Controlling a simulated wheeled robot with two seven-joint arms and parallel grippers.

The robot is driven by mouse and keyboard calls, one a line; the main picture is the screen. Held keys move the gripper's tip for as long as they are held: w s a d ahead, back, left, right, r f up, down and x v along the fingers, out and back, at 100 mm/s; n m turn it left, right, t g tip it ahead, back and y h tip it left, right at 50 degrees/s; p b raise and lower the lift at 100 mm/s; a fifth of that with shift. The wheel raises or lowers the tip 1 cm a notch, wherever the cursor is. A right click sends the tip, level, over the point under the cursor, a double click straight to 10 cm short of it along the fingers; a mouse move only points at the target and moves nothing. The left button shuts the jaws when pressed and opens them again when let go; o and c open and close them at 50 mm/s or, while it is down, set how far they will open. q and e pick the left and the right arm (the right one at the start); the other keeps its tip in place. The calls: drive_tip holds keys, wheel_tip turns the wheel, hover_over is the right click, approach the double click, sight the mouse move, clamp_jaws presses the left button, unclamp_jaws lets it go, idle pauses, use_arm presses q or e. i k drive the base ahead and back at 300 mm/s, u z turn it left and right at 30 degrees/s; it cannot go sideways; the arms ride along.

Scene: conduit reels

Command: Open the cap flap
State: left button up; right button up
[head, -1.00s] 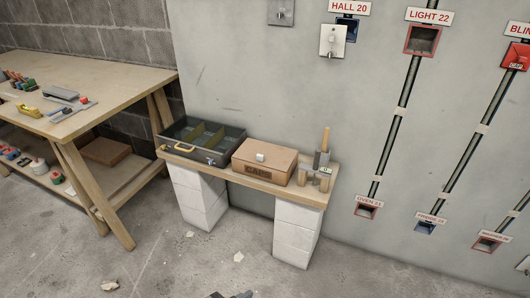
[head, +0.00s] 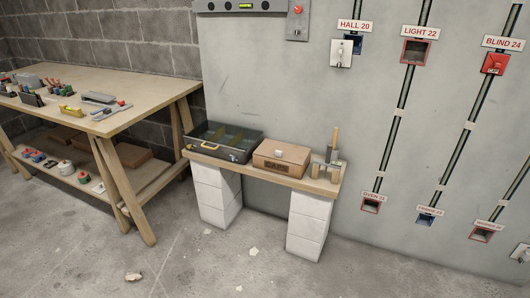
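A brown cardboard box (head: 281,159) marked "CAPS" stands on a low wooden bench. Its top looks closed, with a small white piece (head: 279,153) on it. On the wall, a red cap (head: 494,64) covers the box under the "BLIND 24" label (head: 503,42). A white plate with a small knob (head: 340,53) sits under "HALL 20" and lies partly over a blue wall box. Neither of my grippers shows in the head view.
The bench plank (head: 314,185) rests on white block stacks and also carries an open grey case (head: 224,143) and a tool holder (head: 329,170). A wooden workbench (head: 145,105) with tools stands at left. Small debris lies on the otherwise open concrete floor.

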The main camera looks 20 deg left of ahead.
sight(287, 152)
drive_tip(key=u, duration=0.75)
drive_tip(key=i, duration=0.95)
drive_tip(key=u, duration=0.65)
drive_tip(key=i, duration=1.2)
drive_tip(key=z, duration=1)
drive_tip(key=i, duration=0.65)
drive_tip(key=z, duration=0.5)
